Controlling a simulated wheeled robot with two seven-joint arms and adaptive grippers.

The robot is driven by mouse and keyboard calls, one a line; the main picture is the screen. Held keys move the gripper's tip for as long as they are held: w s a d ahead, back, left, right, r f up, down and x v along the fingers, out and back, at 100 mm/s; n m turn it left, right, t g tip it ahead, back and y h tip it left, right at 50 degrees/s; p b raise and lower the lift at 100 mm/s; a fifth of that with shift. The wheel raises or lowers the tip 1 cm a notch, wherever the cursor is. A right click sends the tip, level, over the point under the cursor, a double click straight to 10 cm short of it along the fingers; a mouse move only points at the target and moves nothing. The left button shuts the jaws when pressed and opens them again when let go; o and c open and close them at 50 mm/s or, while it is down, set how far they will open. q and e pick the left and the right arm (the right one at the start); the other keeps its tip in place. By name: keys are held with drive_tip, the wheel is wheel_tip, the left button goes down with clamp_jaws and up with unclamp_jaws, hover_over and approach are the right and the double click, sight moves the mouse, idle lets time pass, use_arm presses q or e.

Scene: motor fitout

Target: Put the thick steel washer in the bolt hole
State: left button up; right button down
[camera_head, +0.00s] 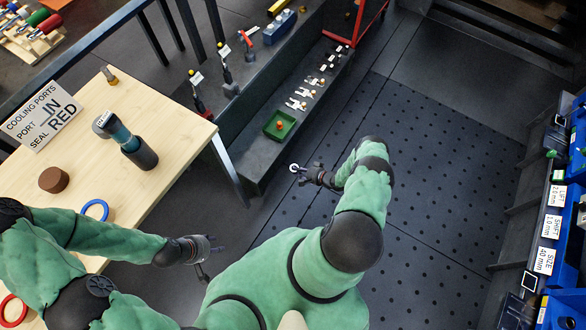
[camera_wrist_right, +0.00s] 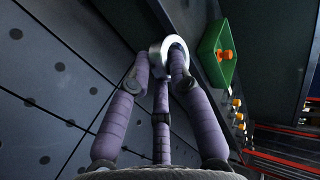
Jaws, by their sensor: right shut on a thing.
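The thick steel washer is a shiny silver ring (camera_head: 294,168), seen at the tip of my right gripper (camera_head: 303,171) in the head view. In the right wrist view the washer (camera_wrist_right: 155,57) stands at the fingertips of my right gripper (camera_wrist_right: 165,68), whose purple-grey fingers are closed on it. It is held in the air over the dark floor, in front of the long dark bench. My left gripper (camera_head: 211,256) is empty, its fingers apart, beside the wooden table. I cannot make out which opening is the bolt hole.
A green tray (camera_head: 270,125) with an orange part lies on the dark bench (camera_head: 258,160); it also shows in the right wrist view (camera_wrist_right: 208,52). Blue bins (camera_head: 575,205) stand right. The dotted floor is clear.

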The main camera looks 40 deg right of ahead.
drive_tip(key=shift+s+d+r, duration=0.15)
drive_tip(key=shift+s+r, duration=0.05)
drive_tip(key=shift+s, duration=0.25)
